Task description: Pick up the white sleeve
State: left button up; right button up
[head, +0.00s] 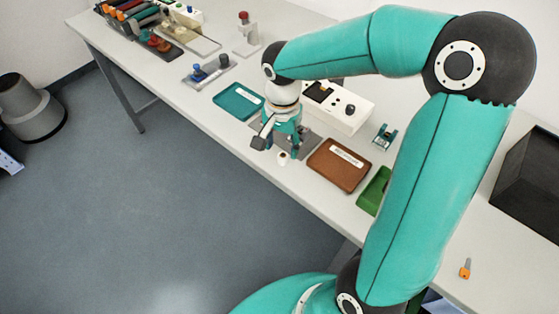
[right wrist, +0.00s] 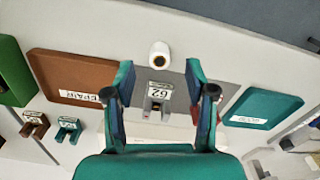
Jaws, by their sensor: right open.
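The white sleeve (right wrist: 159,53) stands on the table just beyond my right fingertips in the right wrist view, showing a round opening on top. In the head view it is the small white piece (head: 283,157) near the table's front edge, just below my right gripper (head: 279,140). My right gripper (right wrist: 160,72) is open and empty, pointing down, its two teal fingers spread wide to either side of the sleeve's line. The sleeve is not between the fingers' pads in the wrist view. My left gripper is not in view.
A grey plate (right wrist: 144,78) with a grey holder labelled 62 (right wrist: 158,93) lies beside the sleeve. A brown tray (head: 338,166) and a teal tray (head: 238,101) flank it. A white device (head: 340,107) stands behind. The table's front edge is close.

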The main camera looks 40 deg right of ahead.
aim_at(283, 155)
jog(key=f, duration=0.5)
jog(key=shift+d, duration=0.35)
jog(key=shift+c, duration=0.3)
jog(key=c, duration=0.8)
